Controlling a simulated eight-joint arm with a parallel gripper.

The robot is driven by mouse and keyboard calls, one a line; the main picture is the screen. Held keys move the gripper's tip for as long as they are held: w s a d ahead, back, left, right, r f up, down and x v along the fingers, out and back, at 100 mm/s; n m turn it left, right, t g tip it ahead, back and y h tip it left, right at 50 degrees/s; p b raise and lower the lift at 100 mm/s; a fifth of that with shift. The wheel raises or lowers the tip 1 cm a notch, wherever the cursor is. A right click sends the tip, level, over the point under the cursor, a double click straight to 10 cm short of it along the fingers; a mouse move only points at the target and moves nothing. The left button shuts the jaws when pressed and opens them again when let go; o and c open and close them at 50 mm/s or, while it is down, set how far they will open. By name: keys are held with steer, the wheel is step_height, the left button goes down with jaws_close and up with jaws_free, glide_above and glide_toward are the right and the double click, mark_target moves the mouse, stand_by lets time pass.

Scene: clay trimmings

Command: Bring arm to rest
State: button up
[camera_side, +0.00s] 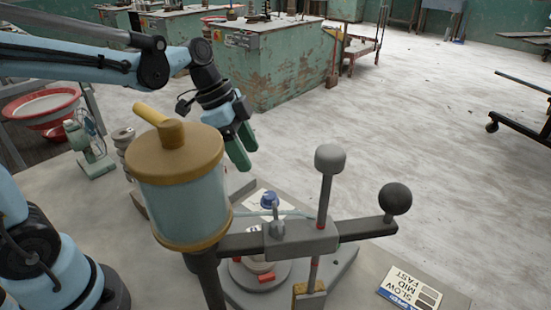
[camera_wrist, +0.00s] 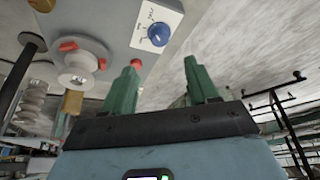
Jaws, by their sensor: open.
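My gripper (camera_side: 239,146) is raised in the upper left-middle of the side view, with its green fingers pointing down. In the wrist view the two green fingers (camera_wrist: 160,90) stand apart with nothing between them, so it is open and empty. It is above and behind the bench machine, apart from it. My blue arm stretches in from the left, nearly level. The round wheel plate (camera_side: 255,272) with red blocks is partly hidden behind the grey crossbar. It also shows in the wrist view (camera_wrist: 85,58), upper left, with a pale round piece at its centre.
A clear cylinder with tan caps (camera_side: 180,185) stands close in front of my gripper. A grey crossbar (camera_side: 300,238) with a black ball end (camera_side: 395,198) spans the machine. Open floor lies beyond.

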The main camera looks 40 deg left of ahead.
steer(key=shift+s+a+r, duration=0.15)
steer(key=shift+a+r, duration=0.05)
steer(key=shift+r, duration=0.4)
steer(key=s+a+f+n+t+y, duration=0.2)
steer(key=s+n, duration=0.5)
steer(key=n, duration=0.4)
steer(key=a+t+y, duration=0.1)
steer(key=t, duration=0.1)
steer(key=shift+s+t+y, duration=0.3)
steer(key=shift+s+t, duration=0.05)
steer(key=shift+t, duration=0.05)
